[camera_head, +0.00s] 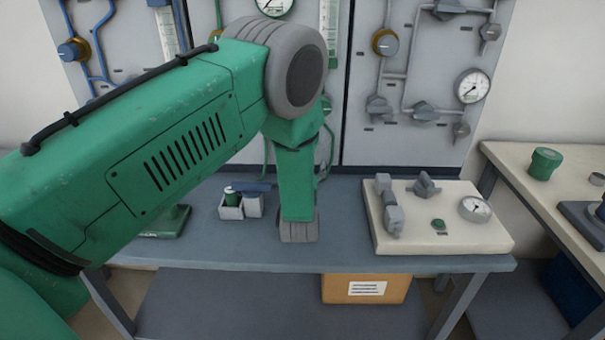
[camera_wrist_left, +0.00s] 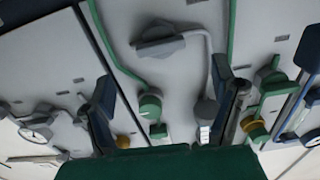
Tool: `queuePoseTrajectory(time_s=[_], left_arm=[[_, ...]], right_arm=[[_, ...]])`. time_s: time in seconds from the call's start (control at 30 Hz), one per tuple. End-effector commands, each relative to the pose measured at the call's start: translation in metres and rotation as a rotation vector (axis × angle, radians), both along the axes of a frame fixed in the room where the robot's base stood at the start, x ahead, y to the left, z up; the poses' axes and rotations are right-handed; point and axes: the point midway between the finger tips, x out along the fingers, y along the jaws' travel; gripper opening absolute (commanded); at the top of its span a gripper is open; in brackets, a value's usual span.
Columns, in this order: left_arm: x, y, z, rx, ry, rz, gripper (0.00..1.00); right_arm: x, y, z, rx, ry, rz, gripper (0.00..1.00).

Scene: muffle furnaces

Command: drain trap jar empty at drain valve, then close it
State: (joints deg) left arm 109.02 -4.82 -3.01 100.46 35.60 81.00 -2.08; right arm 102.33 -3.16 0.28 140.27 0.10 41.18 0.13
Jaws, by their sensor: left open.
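My left arm crosses the head view from the left and hides the middle of the wall panel (camera_head: 420,70); its gripper cannot be made out there. In the left wrist view my left gripper (camera_wrist_left: 165,105) is open, its two dark fingers wide apart with nothing between them touching. Beyond the fingers are a green round knob (camera_wrist_left: 150,106) on a green pipe and a grey cylinder (camera_wrist_left: 207,109) with a pale part below it. I cannot tell which fitting is the trap jar or its drain valve. My right gripper is not in view.
On the bench (camera_head: 345,225) are a pale board (camera_head: 455,235) with valves and a gauge, and small grey holders (camera_head: 231,207) with a green-capped item. A side table (camera_head: 530,180) with a green cup (camera_head: 544,163) stands right. A cardboard box (camera_head: 366,288) is below.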

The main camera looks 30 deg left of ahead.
Motion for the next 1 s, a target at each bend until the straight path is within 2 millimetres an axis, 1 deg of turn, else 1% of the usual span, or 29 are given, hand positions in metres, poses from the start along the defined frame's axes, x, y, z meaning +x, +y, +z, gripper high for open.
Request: queuePoseTrajectory(time_s=[0.03,0.1,0.2,0.3,1.0], left_arm=[[-0.008,-0.005,0.0,0.001,0.002,-0.001,0.79],[-0.017,-0.011,0.0,-0.001,0.001,-0.001,0.79],[-0.027,-0.016,0.0,0.001,0.0,0.0,0.79],[-0.032,-0.019,0.0,0.002,-0.001,0.0,0.79],[-0.034,-0.02,0.0,0.001,-0.002,0.0,0.79]], right_arm=[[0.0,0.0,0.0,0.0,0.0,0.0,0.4],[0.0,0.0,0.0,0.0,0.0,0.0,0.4],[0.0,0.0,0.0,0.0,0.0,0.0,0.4],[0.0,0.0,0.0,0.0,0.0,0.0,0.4],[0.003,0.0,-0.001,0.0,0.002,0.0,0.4]])
